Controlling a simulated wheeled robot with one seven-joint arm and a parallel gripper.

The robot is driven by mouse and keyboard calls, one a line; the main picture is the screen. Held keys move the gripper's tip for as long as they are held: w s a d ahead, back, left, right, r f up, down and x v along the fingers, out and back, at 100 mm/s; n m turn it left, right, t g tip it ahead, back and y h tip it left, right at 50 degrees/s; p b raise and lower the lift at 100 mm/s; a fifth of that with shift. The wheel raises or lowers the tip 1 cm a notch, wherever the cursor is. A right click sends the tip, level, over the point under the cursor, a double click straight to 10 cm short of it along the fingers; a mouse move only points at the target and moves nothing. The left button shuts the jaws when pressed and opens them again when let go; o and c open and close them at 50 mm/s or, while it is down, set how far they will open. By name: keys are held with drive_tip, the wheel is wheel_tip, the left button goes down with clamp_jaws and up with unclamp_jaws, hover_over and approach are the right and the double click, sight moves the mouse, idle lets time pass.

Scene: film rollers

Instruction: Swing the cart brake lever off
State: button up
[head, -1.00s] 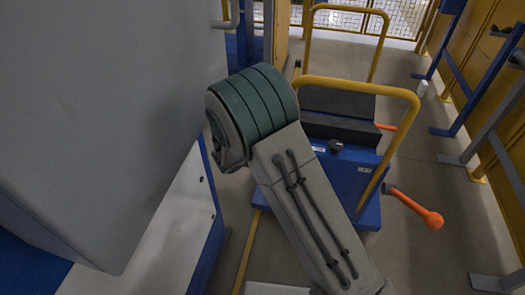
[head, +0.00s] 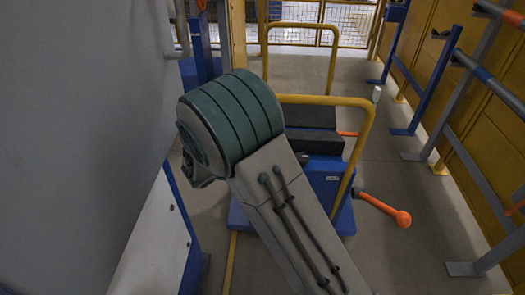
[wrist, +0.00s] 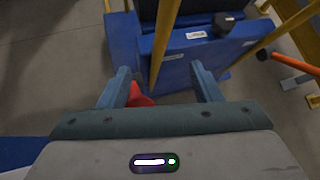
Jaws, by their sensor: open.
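The blue cart (head: 325,185) with yellow tube handles stands ahead, partly hidden behind my arm in the head view. An orange lever with a round knob (head: 385,210) sticks out from its right side, and in the wrist view an orange bar (wrist: 295,64) shows at the right edge. My gripper (wrist: 160,80) is open, its two blue-grey fingers pointing toward the cart's blue side panel. A red piece (wrist: 138,97) shows beside the left finger, partly hidden; I cannot tell whether it is a lever. The gripper is hidden in the head view.
A large grey cabinet (head: 80,120) fills the left side. Blue and grey racks (head: 475,140) line the yellow wall at right. A second, smaller orange bar (head: 347,134) shows behind the cart's handle.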

drive_tip(key=s+d+r, duration=0.1)
drive_tip(key=d+r, duration=0.4)
drive_tip(key=d, duration=0.4)
drive_tip(key=shift+s+d+r, duration=0.25)
drive_tip(key=shift+d+r, duration=0.05)
drive_tip(key=shift+r, duration=0.1)
drive_tip(key=s+d+r+m+g+h+p, duration=0.1)
drive_tip(key=s+d+r+m+g+p, duration=0.4)
drive_tip(key=s+d+r+m, duration=0.9)
drive_tip(key=s+a+r+m+g+y+p, duration=0.1)
drive_tip(key=s+r+m+y+p, duration=0.1)
drive_tip(key=s+m, duration=0.4)
drive_tip(key=s+a+r+m+g+y+p, duration=0.1)
drive_tip(key=s+m, duration=0.4)
drive_tip(key=m, duration=0.8)
wheel_tip(320, 180, up, 2)
drive_tip(key=a+y+p, duration=0.1)
drive_tip(key=y+p, duration=0.1)
drive_tip(key=shift+s+r+y, duration=0.15)
drive_tip(key=shift+s+y, duration=0.25)
